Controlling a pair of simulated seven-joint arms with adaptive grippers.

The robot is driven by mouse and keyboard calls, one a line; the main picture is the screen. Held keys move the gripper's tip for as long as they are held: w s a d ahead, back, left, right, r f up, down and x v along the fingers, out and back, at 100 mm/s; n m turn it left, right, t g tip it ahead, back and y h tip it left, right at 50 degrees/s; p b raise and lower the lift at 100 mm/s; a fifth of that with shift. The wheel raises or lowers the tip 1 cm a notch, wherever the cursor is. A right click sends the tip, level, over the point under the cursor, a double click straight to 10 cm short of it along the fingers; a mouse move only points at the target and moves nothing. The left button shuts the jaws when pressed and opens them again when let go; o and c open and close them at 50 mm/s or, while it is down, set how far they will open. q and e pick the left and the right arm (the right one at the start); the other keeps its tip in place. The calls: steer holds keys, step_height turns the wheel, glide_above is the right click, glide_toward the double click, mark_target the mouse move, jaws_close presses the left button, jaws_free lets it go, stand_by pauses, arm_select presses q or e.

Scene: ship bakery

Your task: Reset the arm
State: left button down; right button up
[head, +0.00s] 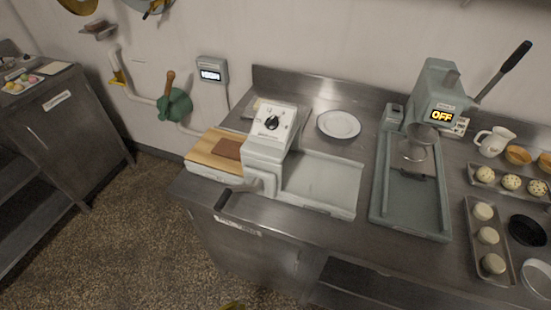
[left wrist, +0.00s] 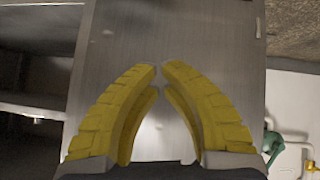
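My left gripper (left wrist: 159,70) shows in the left wrist view as two yellow ribbed fingers. Their tips come almost together, with a thin gap and nothing held between them. Behind them is a plain steel surface (left wrist: 190,30). My right gripper is in neither view.
A steel counter (head: 285,225) carries a pale machine with a dial (head: 272,122), a white plate (head: 338,124), a press reading OFF (head: 436,95) and dough trays (head: 480,262) at right. A side cabinet (head: 50,140) stands left. Speckled floor (head: 130,230) lies open between them.

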arm_select(q)
steer(key=s+a+f+g+y, duration=0.1)
steer(key=s+a+f+g, duration=0.1)
steer(key=s, duration=0.6)
steer(key=s+a+f+g+y, duration=0.2)
steer(key=s+a+f, duration=0.3)
steer(key=s+f, duration=0.2)
steer(key=s+a+f+m+g+y, duration=0.1)
steer(key=s+a+f, duration=0.3)
steer(key=s, duration=0.5)
steer(key=shift+s+a+f+g, duration=0.3)
steer(key=shift+f+g, duration=0.2)
steer(key=shift+g, duration=0.4)
